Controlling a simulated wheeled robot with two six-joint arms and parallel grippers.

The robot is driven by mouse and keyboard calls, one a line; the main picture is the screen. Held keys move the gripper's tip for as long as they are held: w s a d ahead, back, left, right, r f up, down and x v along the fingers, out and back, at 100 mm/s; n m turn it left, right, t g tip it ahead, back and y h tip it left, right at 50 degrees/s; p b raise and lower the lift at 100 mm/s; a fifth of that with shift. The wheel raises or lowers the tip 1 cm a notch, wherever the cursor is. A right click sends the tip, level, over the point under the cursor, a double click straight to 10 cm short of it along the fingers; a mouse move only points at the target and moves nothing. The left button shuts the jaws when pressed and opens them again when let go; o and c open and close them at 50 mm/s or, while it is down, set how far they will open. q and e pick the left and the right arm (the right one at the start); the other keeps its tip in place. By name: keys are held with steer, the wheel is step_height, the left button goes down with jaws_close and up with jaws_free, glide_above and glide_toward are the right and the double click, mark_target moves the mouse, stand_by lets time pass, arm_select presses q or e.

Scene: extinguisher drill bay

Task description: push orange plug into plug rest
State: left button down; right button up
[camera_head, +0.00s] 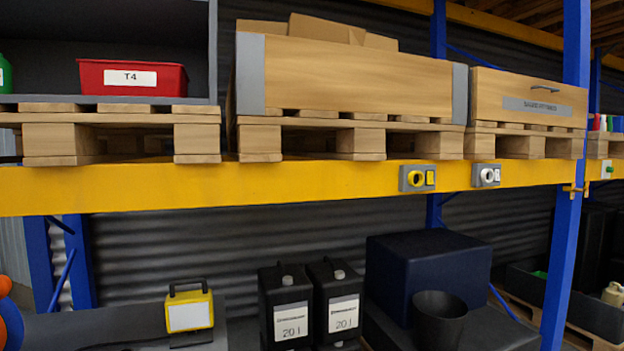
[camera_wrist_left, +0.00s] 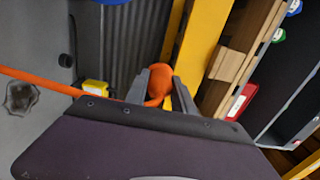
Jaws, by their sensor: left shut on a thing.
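My left gripper (camera_wrist_left: 160,92) is shut on the orange plug (camera_wrist_left: 161,80), which shows as a rounded orange body between the two grey fingers in the left wrist view. An orange cable (camera_wrist_left: 38,83) runs in from the left there and passes behind the dark wrist housing. Neither gripper shows in the head view. Two small grey boxes sit on the front of the yellow beam, one with a yellow ring (camera_head: 417,178) and one with a white ring (camera_head: 487,175). I cannot tell which of them, if either, is the plug rest.
The yellow beam (camera_head: 300,188) crosses the head view below loaded pallets. A blue upright (camera_head: 566,190) stands right. Below are a yellow lamp (camera_head: 190,310), two black canisters (camera_head: 286,305), a dark blue box (camera_head: 425,268) and a black bucket (camera_head: 438,322). An orange-and-blue thing (camera_head: 8,318) is cut off at left.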

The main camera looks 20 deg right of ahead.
arm_select(q)
steer(key=shift+d, duration=0.15)
steer(key=d+r, duration=0.1)
steer(key=d, duration=0.7)
steer(key=shift+w+d+r, duration=0.2)
steer(key=shift+d+r, duration=0.1)
steer(key=shift+r, duration=0.05)
